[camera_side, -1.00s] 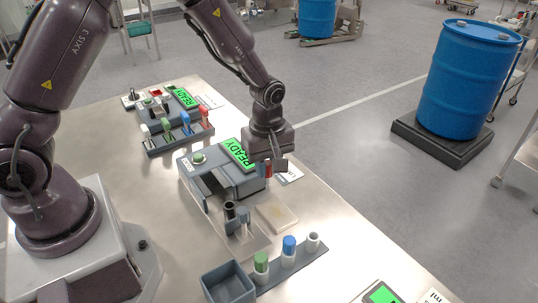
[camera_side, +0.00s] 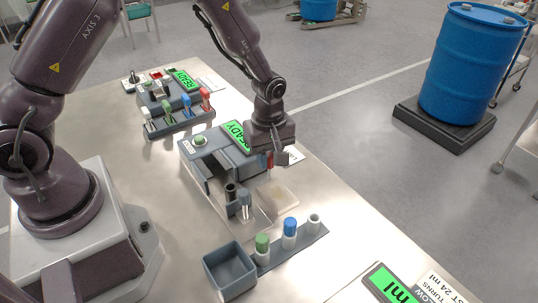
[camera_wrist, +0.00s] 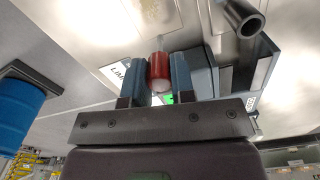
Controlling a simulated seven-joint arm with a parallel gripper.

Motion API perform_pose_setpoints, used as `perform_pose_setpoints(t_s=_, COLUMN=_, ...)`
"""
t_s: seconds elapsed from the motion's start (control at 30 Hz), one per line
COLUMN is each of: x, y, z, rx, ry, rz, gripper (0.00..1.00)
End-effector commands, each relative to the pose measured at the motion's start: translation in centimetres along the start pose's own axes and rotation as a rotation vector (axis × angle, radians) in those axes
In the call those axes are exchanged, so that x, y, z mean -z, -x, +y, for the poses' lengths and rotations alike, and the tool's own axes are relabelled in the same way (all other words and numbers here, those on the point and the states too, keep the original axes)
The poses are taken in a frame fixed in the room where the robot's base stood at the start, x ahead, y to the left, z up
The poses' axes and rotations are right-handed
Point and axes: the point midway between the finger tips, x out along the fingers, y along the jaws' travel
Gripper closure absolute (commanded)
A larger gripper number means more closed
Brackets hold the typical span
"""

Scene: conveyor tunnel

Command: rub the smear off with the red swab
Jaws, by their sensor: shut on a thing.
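My gripper (camera_side: 273,161) is shut on the red swab (camera_wrist: 159,72), whose red body shows between the two fingers in the wrist view. In the side view a bit of the red swab (camera_side: 270,161) shows under the gripper. The swab's far end is hard to make out. A pale plate with a faint tan smear (camera_side: 279,195) lies on the bench, in front of and below the gripper in the side view. The plate also shows at the top of the wrist view (camera_wrist: 150,22). The swab appears above and apart from the smear.
A grey machine with a green READY screen (camera_side: 234,133) stands left of the gripper. A rack holds green (camera_side: 262,244), blue (camera_side: 290,227) and white (camera_side: 314,221) items. An open grey bin (camera_side: 230,270) stands at front.

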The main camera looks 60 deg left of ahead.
Motion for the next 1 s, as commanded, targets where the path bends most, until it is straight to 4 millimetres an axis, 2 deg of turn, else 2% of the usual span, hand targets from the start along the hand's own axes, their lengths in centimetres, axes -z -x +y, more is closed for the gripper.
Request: perform_pose_setpoints(t_s=1.0, x=0.0, y=-2.0, z=0.0, rx=0.000, ry=0.000, rz=0.000, gripper=1.00)
